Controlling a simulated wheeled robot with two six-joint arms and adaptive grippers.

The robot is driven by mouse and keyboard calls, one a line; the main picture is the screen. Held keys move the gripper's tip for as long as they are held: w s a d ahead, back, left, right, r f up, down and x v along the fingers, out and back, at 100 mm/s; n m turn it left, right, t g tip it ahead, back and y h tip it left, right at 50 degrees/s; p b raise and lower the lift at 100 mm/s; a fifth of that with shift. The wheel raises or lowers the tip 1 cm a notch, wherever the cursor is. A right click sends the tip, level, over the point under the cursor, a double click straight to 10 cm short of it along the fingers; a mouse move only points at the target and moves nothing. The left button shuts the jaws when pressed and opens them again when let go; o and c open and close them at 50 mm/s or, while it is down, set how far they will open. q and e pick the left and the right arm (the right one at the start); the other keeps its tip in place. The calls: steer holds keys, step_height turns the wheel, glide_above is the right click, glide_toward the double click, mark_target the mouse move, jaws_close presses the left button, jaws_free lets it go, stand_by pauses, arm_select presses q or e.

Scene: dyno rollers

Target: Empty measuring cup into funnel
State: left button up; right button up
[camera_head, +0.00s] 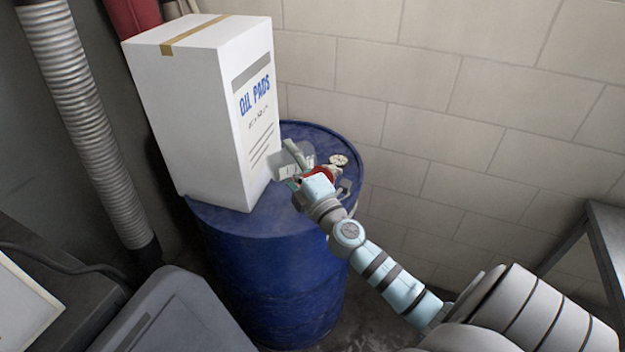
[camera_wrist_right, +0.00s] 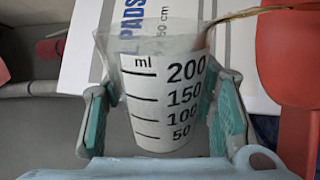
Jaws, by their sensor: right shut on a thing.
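The clear measuring cup (camera_wrist_right: 163,95) with black ml marks up to 200 is between the teal finger pads of my right gripper (camera_wrist_right: 160,120), which is shut on it. The lettering behind it runs sideways in the wrist view, so the cup lies tipped over. A thin brownish streak runs from its lip to the right. The red funnel (camera_wrist_right: 292,85) is at the right edge there, beyond the lip. In the head view my right gripper (camera_head: 299,190) is over the drum, with the cup (camera_head: 287,160) and red funnel (camera_head: 323,171) partly hidden. My left gripper is not in view.
The blue drum (camera_head: 270,285) carries a tall white oil pads box (camera_head: 200,105) left of my gripper. A pale round cap (camera_head: 338,160) sits on the drum top. A block wall (camera_head: 450,90) stands behind, and a ribbed hose (camera_head: 85,115) hangs at the left.

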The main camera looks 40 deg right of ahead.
mark_target(307, 155)
steer(key=shift+f+m, duration=0.15)
steer(key=shift+m, duration=0.15)
steer(key=shift+d+f+m+b, duration=0.25)
steer(key=shift+m+b, duration=0.35)
steer(key=shift+b, duration=0.1)
steer(key=shift+d+r+m+h, duration=0.2)
steer(key=shift+r+m+h, duration=0.2)
steer(key=shift+m, duration=0.3)
steer(key=shift+s+d+f+m, duration=0.1)
steer(key=shift+m, duration=0.3)
steer(key=shift+d+f+m+h+b, duration=0.3)
steer(key=shift+f+m+b, duration=0.25)
steer(key=shift+m+b, duration=0.3)
steer(key=shift+d+r+m+g+h, duration=0.3)
steer(key=shift+d+m+g, duration=0.1)
steer(key=shift+m, duration=0.65)
steer(key=m, duration=0.1)
steer(key=d+m, duration=0.1)
steer(key=m, duration=0.1)
steer(key=d+m, duration=0.1)
steer(key=m, duration=0.1)
steer(key=shift+s+r+g+h+b, duration=0.15)
steer(key=shift+s+g+h+b, duration=0.05)
steer(key=shift+g+h+b, duration=0.2)
